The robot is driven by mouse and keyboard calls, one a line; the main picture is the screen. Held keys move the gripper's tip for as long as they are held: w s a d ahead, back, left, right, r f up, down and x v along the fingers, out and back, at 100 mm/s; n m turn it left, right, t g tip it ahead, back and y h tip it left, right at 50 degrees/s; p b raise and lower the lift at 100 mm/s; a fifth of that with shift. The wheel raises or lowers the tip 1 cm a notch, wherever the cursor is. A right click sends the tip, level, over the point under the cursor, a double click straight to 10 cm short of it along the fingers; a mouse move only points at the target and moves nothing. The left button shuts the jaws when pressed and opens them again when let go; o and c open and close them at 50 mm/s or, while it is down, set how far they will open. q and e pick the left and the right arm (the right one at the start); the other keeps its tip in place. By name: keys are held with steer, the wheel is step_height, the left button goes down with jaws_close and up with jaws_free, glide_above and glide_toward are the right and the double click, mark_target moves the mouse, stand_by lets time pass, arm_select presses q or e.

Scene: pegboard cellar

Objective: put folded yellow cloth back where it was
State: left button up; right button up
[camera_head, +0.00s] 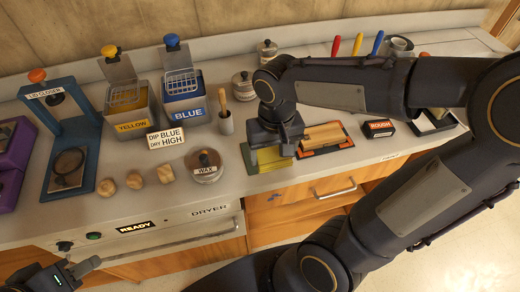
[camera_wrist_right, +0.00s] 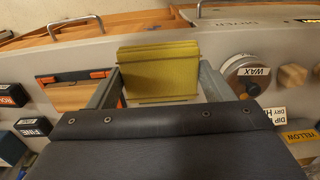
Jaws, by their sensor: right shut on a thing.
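The folded yellow cloth (camera_wrist_right: 160,72) sits between the two fingers of my right gripper (camera_wrist_right: 158,88) in the right wrist view, its stacked folds showing. In the head view my right gripper (camera_head: 276,146) points down over the counter and is shut on the cloth (camera_head: 268,159). The cloth is at a small green-edged patch left of an orange-framed wooden board; whether it touches the surface is unclear. My left gripper (camera_head: 75,272) is at the lower left by the dryer front, partly cut off; its jaws are unclear.
The orange-framed board (camera_head: 324,138) lies close right of the cloth, then the ROUGH block (camera_head: 379,128). The counter's front edge and drawers (camera_head: 335,190) are near.

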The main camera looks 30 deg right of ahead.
steer(key=w+f, duration=0.2)
steer(key=w+d+f, duration=0.1)
steer(key=w+f, duration=0.2)
steer(key=w+d+f+p, duration=0.1)
steer(key=w+f, duration=0.1)
steer(key=w, duration=0.1)
steer(key=shift+w+d+f, duration=0.15)
steer(key=shift+w+f, duration=0.05)
steer(key=shift+w, duration=0.05)
steer(key=shift+w+f, duration=0.15)
steer(key=shift+f, duration=1.55)
steer(key=shift+f, duration=0.25)
steer(key=o, duration=0.9)
steer(key=shift+r, duration=0.1)
steer(key=shift+o, duration=0.2)
